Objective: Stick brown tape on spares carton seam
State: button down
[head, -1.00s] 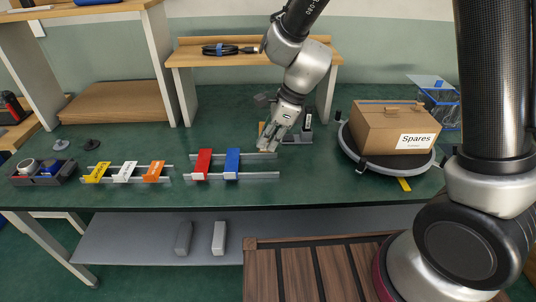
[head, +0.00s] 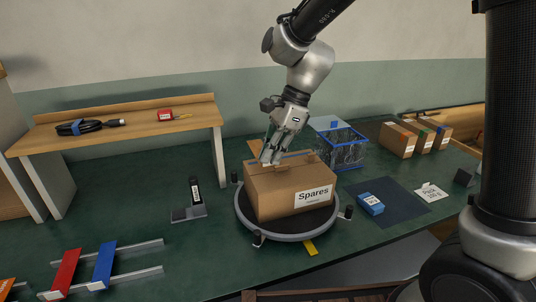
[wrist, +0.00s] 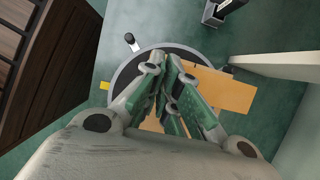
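The spares carton (head: 270,195) is a brown box with a white "Spares" label on its front. It sits on a round dark turntable (head: 245,222) with small knobs. My gripper (head: 269,158) points down at the back left part of the carton's top; I cannot tell whether it touches. A flat tan piece, seemingly the brown tape (head: 254,147), sticks out behind my fingers. In the wrist view the tape (wrist: 225,92) reaches right from between the nearly closed fingers (wrist: 168,62). The fingers hide much of the carton's top and seam there.
A small black-and-grey stand (head: 188,212) is left of the turntable. A blue-rimmed mesh bin (head: 345,150) stands behind right. A dark mat with a blue box (head: 371,204) lies right, and several cartons stand beyond. A wooden shelf (head: 130,118) is back left.

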jog(key=shift+f, duration=0.1)
jog(key=shift+f, duration=3.05)
jog(key=shift+f, duration=0.4)
jog(key=c, duration=1.6)
grip_release()
jog(key=shift+o, duration=0.2)
jog(key=v, duration=1.2)
jog(key=shift+a, duration=0.1)
